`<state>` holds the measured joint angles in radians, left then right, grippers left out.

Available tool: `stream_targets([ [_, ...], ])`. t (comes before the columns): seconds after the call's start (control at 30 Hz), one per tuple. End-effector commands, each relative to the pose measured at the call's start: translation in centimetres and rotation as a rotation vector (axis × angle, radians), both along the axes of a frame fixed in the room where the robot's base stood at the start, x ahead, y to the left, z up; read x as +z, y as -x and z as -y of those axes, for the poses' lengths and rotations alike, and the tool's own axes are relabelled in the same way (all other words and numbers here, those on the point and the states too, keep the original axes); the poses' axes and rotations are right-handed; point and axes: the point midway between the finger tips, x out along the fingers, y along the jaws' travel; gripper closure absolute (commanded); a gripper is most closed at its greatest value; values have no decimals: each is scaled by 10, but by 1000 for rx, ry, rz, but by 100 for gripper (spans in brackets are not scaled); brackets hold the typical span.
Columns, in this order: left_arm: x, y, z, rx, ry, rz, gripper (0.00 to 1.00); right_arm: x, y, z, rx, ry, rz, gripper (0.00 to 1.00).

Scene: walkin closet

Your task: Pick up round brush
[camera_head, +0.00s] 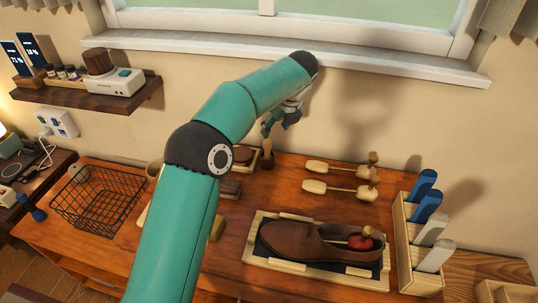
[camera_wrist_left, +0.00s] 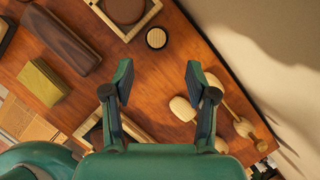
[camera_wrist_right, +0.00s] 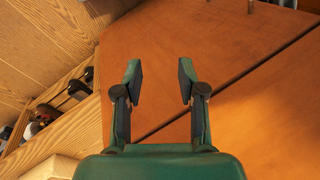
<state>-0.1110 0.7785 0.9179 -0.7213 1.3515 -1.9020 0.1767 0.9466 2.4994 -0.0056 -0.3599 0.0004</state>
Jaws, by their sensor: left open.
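The round brush (camera_head: 267,157) stands near the wall at the back of the wooden bench. In the left wrist view the brush lies ahead of the open fingers (camera_wrist_left: 158,75), roughly in line with the gap and apart from both fingertips. My right gripper (camera_wrist_right: 160,75) shows only in its own wrist view, open and empty above a wooden surface.
Two wooden shoe trees (camera_head: 340,170) lie right of the brush. A brown shoe (camera_head: 295,241) rests in a tray in front. A wire basket (camera_head: 98,200) stands left, and a wooden holder (camera_head: 405,250) with blue and pale pieces stands right. The window sill is above.

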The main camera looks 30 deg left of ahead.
Motion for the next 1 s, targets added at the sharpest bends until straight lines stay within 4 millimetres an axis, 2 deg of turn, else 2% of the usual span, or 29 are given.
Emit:
stream_targets([
  [0.03, -12, -1, -5, 2, 0, -4, 43, -1, 0, 0, 0, 0, 0, 60],
  [0.2, -34, -6, -14, 4, 1, -2, 43, 0, 0, 0, 0, 0, 1, 60],
  [0.47, -48, -9, -22, 6, 1, -3, 43, 2, 0, 0, 0, 0, 1, 60],
  [0.8, -85, -17, -39, 5, 0, -2, 43, 10, 0, 0, 0, 0, 1, 60],
  [1.0, -88, -18, -39, 4, 1, 0, 43, 9, 0, 0, 0, 0, 1, 60],
])
